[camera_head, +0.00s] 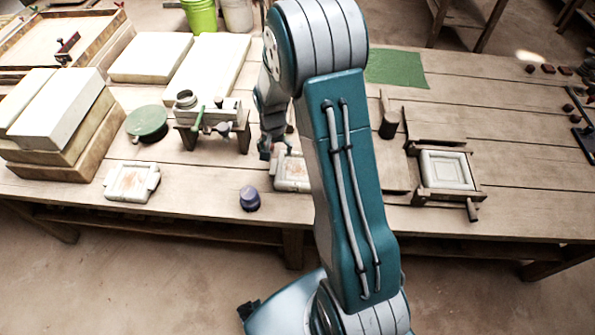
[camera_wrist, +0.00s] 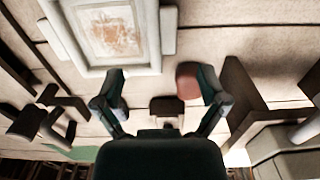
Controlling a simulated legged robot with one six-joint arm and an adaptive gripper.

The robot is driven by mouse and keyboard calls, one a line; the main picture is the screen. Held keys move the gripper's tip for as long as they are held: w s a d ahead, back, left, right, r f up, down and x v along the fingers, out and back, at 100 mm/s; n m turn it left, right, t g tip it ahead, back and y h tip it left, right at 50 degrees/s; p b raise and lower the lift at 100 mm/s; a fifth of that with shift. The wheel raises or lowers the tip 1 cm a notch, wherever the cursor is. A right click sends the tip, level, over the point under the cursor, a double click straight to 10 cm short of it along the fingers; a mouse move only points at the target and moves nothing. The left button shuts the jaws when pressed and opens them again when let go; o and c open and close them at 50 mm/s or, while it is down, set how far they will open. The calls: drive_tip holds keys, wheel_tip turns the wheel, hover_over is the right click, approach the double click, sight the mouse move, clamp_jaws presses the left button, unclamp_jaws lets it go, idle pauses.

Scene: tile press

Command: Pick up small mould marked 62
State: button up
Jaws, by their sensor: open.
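A small white mould (camera_head: 291,172) with a brown-stained face lies on the bench just beside my gripper (camera_head: 268,148), partly hidden by my arm. A mould of this kind shows in the wrist view (camera_wrist: 72,47), up and left of my open fingers (camera_wrist: 160,82). It is not between them. A second small white mould (camera_head: 131,182) with a stained face lies near the front edge at left. I cannot read the number 62 on either one. A reddish-brown piece (camera_wrist: 188,80) shows near my right finger in the wrist view.
A dark purple jar (camera_head: 250,199) stands at the bench's front edge, left of the nearer mould. A wooden stand with a metal tool (camera_head: 212,125) and a green disc (camera_head: 147,123) are further left. A wooden frame holding a white tile-like block (camera_head: 446,170) is at right.

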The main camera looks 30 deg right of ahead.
sight(276, 166)
drive_tip(key=f, duration=0.6)
drive_tip(key=shift+a+f, duration=0.2)
drive_tip(key=shift+f, duration=0.2)
clamp_jaws()
